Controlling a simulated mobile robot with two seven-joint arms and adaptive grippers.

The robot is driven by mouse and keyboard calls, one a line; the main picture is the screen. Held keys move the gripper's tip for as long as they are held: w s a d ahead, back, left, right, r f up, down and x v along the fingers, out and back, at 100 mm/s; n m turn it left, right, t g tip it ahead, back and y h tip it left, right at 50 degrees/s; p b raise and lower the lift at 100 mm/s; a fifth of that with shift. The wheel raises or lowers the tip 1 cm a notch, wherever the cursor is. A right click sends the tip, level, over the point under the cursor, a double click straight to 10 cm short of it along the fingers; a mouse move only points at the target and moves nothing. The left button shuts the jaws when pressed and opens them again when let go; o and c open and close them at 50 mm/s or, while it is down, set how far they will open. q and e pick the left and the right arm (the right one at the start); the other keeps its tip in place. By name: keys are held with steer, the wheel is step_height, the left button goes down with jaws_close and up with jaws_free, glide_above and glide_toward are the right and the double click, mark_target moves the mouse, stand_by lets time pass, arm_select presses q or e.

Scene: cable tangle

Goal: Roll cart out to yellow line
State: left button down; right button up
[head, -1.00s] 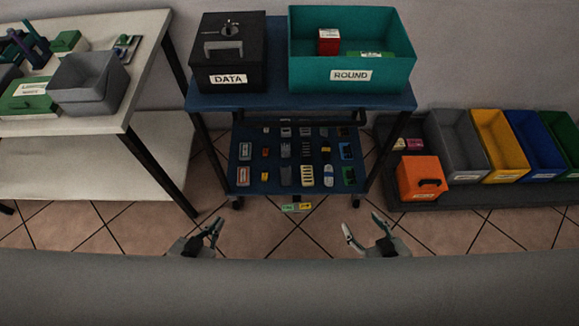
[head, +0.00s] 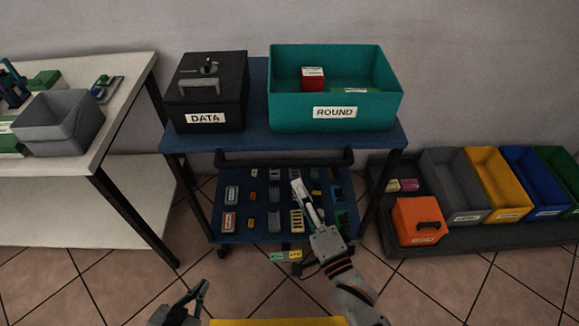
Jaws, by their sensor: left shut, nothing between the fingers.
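The cart (head: 235,140) has a blue top and a blue lower shelf. It stands against the wall, beside the white table. A black handle bar (head: 260,163) runs across its front, under the top. My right gripper (head: 301,190) reaches up in front of the lower shelf, just below the bar in the picture. I see no contact with the bar, and whether its fingers are open is unclear. My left gripper (head: 194,294) is shut and empty, low over the floor, left of the cart's front. A yellow strip (head: 280,322), apparently the yellow line, shows at the bottom edge.
A black DATA box (head: 207,90) and a teal ROUND bin (head: 335,88) stand on the cart. A white table (head: 130,110) is close on the left. A low rack (head: 420,245) with an orange box and several bins is on the right. Tiled floor lies in front.

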mark_target(284, 162)
steer(key=shift+m, duration=0.5)
steer(key=x, duration=0.3)
steer(key=r+x, duration=0.1)
steer(key=x, duration=0.4)
steer(key=shift+w+a+r+b, duration=0.1)
steer(key=shift+a+r+b, duration=0.15)
steer(key=shift+a+b, duration=0.2)
jaws_close()
